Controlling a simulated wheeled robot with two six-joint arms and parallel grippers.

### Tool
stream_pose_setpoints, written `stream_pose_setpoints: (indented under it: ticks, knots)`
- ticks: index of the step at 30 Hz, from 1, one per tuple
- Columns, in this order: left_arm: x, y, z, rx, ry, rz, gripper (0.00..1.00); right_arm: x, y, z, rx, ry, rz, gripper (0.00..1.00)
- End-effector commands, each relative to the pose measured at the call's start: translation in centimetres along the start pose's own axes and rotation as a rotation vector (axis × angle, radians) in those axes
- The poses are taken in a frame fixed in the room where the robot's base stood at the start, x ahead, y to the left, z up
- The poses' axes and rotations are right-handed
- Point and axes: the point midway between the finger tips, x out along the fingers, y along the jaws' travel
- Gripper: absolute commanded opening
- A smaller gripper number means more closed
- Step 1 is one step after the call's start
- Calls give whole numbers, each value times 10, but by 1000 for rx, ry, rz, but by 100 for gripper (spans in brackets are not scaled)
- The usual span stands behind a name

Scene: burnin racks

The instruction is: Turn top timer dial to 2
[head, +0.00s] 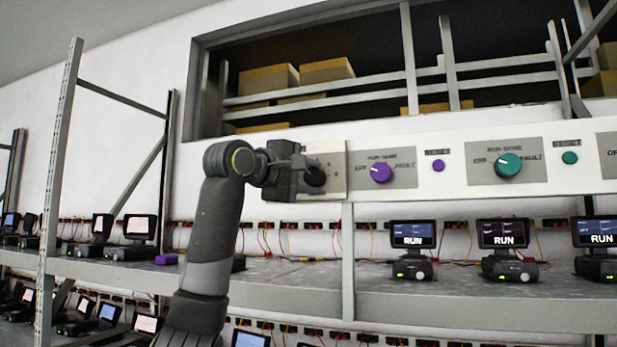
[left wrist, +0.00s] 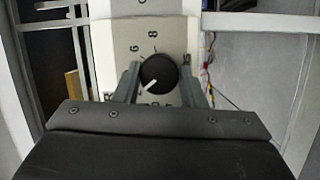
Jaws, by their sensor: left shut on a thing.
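The top timer dial (left wrist: 158,72) is a round black knob with a white pointer line, on a pale panel (left wrist: 112,50) with printed numbers. In the left wrist view the pointer aims to the lower left. Numbers show above and right of the knob; those below are partly hidden, and I cannot read which number the pointer meets. My left gripper (left wrist: 160,78) is shut on the dial, one finger on each side. In the head view my left gripper (head: 312,178) is at the left end of the panel strip and covers most of the dial. My right gripper is not in view.
Right of my gripper on the strip are a purple knob (head: 381,172) and a teal knob (head: 508,165). Below, the grey shelf (head: 450,300) holds several devices with RUN screens, one of them here (head: 412,235). A rack post (head: 60,150) stands at left.

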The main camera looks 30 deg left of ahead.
Motion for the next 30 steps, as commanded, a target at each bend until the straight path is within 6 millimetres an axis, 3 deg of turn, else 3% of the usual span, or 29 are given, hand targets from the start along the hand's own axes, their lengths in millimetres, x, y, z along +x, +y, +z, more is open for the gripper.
stream_pose_setpoints:
  ticks: [1,6,17,23,30]
  knots:
    - [1,-2,0,0,-2,-6,38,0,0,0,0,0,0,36]
    - [1,-2,0,-1,-1,-4,59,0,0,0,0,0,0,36]
    - [-4,-2,0,-1,0,0,59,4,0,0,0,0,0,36]
    - [-33,-5,0,1,2,3,59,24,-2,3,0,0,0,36]
    - [-89,-6,0,0,1,4,59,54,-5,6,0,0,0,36]
